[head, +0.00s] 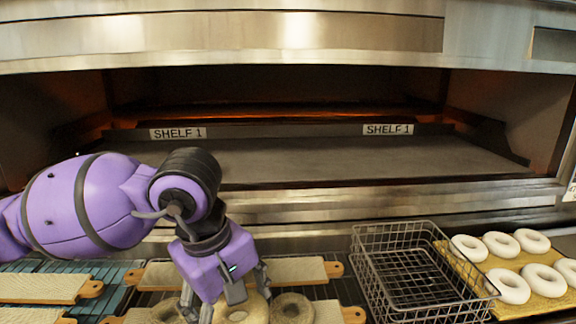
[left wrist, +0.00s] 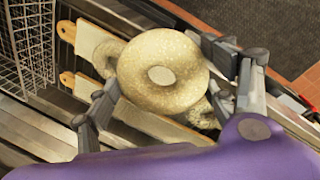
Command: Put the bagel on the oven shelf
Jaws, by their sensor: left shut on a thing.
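My left gripper (head: 228,300) is at the lower middle of the head view, pointing down over the boards in front of the oven. Its fingers are shut on a seeded bagel (head: 250,311), which also shows large between the fingers in the left wrist view (left wrist: 135,72). The bagel's hole faces the wrist camera. Its height above the board cannot be told. My right gripper is not in view.
Other seeded bagels (head: 292,308) lie on either side of the held one. Wooden boards (head: 300,270) rest on a rack. A wire basket (head: 395,235) stands to the right, beside a board of pale bagels (head: 500,243). The oven's front ledge (head: 330,205) runs below the opening.

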